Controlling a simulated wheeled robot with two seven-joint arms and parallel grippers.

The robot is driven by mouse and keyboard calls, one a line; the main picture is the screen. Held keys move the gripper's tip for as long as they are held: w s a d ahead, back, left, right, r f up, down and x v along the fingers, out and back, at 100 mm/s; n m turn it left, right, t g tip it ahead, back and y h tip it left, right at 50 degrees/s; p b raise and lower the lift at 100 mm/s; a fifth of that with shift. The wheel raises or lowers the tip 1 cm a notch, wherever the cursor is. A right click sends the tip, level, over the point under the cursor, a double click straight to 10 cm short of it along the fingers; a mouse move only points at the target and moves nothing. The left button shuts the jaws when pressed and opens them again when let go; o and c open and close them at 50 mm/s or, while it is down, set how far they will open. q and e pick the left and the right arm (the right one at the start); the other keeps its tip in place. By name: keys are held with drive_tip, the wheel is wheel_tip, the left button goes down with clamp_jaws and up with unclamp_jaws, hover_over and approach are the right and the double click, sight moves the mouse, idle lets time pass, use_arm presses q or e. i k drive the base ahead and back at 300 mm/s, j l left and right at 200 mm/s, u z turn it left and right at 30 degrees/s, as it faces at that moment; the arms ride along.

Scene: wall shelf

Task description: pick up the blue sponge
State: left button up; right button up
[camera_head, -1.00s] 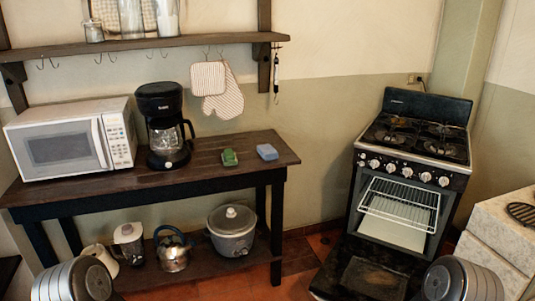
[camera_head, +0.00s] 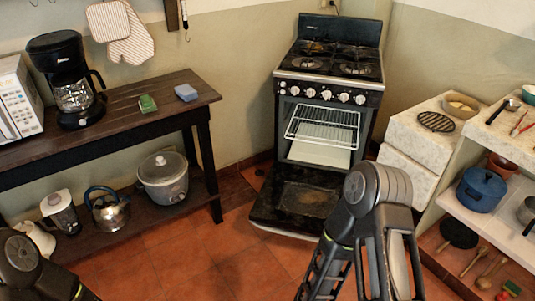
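My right arm comes up at the lower middle, in front of the oven, well away from the blue sponge. Its gripper fingers do not show.
A coffee maker (camera_head: 68,80) and a microwave (camera_head: 15,100) stand left on the table. The stove (camera_head: 330,80) has its oven door (camera_head: 300,195) open and low. A white shelf unit (camera_head: 460,150) stands at right. Tiled floor (camera_head: 185,260) lies clear between.

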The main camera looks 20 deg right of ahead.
sight(185, 92)
drive_tip(key=i+l+z, duration=0.25)
drive_tip(key=i, duration=0.5)
drive_tip(key=i+j+z, duration=0.1)
drive_tip(key=i+z, duration=0.2)
drive_tip(key=i, duration=0.45)
